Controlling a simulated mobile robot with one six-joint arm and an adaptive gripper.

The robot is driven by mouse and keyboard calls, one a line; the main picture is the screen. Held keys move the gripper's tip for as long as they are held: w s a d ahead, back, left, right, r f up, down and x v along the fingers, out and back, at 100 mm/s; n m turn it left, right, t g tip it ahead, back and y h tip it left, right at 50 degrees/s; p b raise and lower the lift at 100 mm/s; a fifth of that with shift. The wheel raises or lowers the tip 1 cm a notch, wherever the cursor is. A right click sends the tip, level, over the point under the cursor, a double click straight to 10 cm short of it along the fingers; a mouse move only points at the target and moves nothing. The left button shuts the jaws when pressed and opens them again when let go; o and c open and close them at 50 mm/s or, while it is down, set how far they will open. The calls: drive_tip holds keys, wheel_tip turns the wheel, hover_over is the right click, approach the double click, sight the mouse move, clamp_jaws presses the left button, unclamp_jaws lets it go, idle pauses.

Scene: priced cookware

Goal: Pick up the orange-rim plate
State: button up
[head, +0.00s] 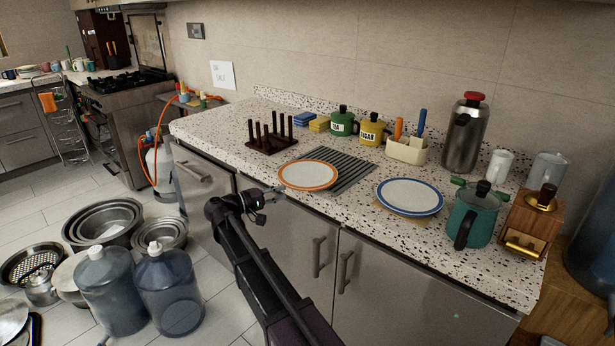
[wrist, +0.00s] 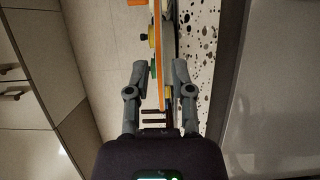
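The orange-rim plate (head: 308,175) is white with an orange rim. It lies flat near the counter's front edge, partly over a grey ridged mat (head: 350,172). My gripper (head: 277,195) is at the counter's front edge, just left of and in front of the plate. In the wrist view the plate's orange rim (wrist: 162,60) shows edge-on as a thin strip between the two fingers of my gripper (wrist: 160,68). The fingers are apart, with gaps on both sides of the strip. I cannot tell how deep the rim sits between them.
A blue-rim plate (head: 410,196) lies to the right, with a teal pot (head: 471,214) beyond it. A dark peg rack (head: 270,136) stands behind on the left. Canisters (head: 342,121) and a utensil holder (head: 407,149) stand at the back. Water jugs (head: 169,287) and bowls are on the floor.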

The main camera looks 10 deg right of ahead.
sight(304, 185)
drive_tip(key=shift+x, duration=1.6)
drive_tip(key=shift+d, duration=0.1)
drive_tip(key=shift+x, duration=2.55)
drive_tip(key=shift+s, duration=0.1)
drive_tip(key=shift+r, duration=0.1)
clamp_jaws()
